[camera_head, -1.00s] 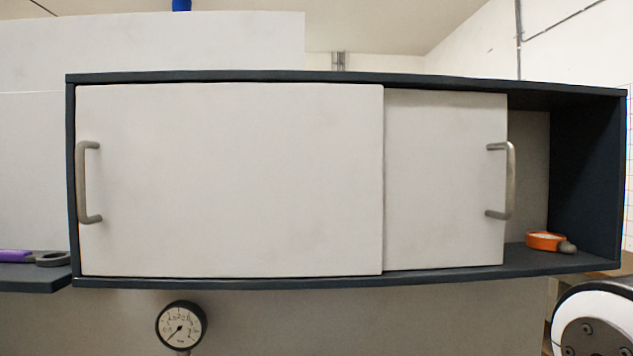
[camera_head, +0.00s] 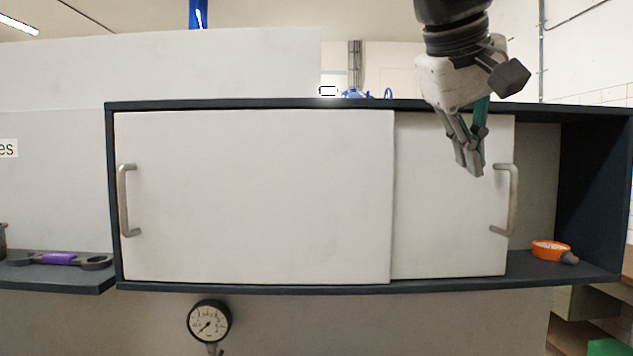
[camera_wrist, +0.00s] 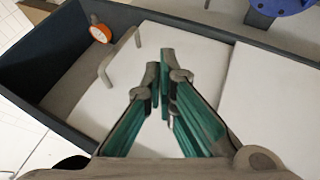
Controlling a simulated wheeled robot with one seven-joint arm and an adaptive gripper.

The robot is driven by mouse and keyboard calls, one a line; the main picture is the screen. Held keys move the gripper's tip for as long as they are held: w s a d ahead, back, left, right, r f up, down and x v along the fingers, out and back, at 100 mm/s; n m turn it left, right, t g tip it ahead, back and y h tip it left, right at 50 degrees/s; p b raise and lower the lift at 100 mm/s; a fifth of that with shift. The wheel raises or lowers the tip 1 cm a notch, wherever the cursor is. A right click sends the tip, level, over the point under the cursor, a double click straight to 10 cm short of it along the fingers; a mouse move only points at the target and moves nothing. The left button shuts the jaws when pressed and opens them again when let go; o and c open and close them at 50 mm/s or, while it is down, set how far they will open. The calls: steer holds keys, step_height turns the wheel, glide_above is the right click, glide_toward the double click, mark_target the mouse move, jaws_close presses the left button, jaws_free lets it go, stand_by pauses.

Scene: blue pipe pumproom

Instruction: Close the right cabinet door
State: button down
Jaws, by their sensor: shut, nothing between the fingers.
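The right cabinet door (camera_head: 452,225) is a white sliding panel set behind the left door (camera_head: 255,200). An open gap shows at the cabinet's right end. Its metal handle (camera_head: 508,200) is on the door's right edge; the handle also shows in the wrist view (camera_wrist: 118,56). My gripper (camera_head: 474,172) hangs fingers-down in front of the right door's upper part, left of the handle and apart from it. In the wrist view my gripper (camera_wrist: 165,62) has its fingertips together, with nothing between them, over the white panel.
An orange round object (camera_head: 550,250) sits on the cabinet floor in the open right end. A purple-and-grey tool (camera_head: 60,259) lies on a shelf at left. A pressure gauge (camera_head: 209,321) is below the cabinet. The left door has its own handle (camera_head: 128,200).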

steer(key=shift+w+d+f+p, duration=0.2)
steer(key=shift+w+d+f, duration=0.8)
steer(key=shift+d, duration=0.45)
steer(key=shift+w+d+f+p, duration=0.25)
steer(key=shift+w+d+f, duration=0.4)
steer(key=shift+d+f, duration=0.7)
steer(key=shift+w+d+f+p, duration=0.2)
steer(key=shift+w+d+f, duration=0.75)
steer(key=shift+d, duration=0.55)
steer(key=shift+s, duration=0.1)
